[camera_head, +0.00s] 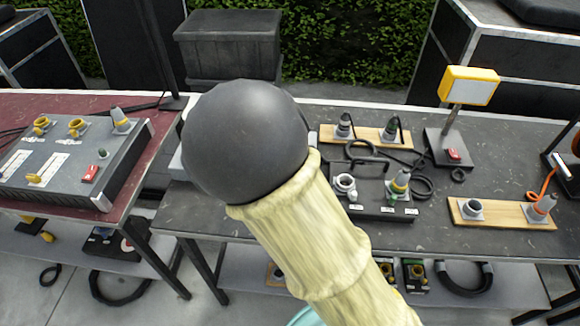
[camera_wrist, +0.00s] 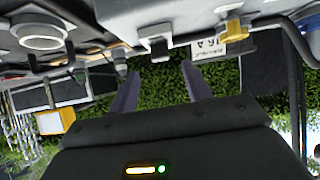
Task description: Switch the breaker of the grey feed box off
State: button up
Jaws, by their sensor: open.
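In the wrist view, a grey box (camera_wrist: 170,14), which looks like the feed box, fills the top. A small dark block (camera_wrist: 157,47) on its near edge looks like a switch handle. A yellow fitting (camera_wrist: 235,33) and a white label (camera_wrist: 208,48) show to its right. I cannot tell for sure which part is the breaker, or its position. My gripper (camera_wrist: 160,72) is open and empty. Its fingertips stand apart on either side of the dark block, seemingly short of it. In the head view my arm hides the gripper and most of this box.
A console (camera_head: 125,160) with yellow sockets and a red switch stands on the left table. A black box (camera_head: 345,208) with a white socket stands right of my arm. Wooden boards with connectors, cables and a yellow lamp (camera_head: 470,87) occupy the right table.

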jog(key=p+v, duration=0.2)
jog(key=v, duration=0.9)
jog(key=shift+s, duration=0.2)
jog(key=shift+r, duration=0.1)
jog(key=s+d+g+p, duration=0.1)
jog(key=s+d+g, duration=0.2)
jog(key=d, duration=0.6)
jog(key=s+d+g+p, duration=0.2)
jog(key=s+d+g, duration=0.2)
jog(key=d, duration=0.5)
jog(key=shift+s+d+r+g, duration=0.2)
jog(key=shift+s+r+g, duration=0.1)
jog(key=shift+g, duration=0.6)
dwell(0.3)
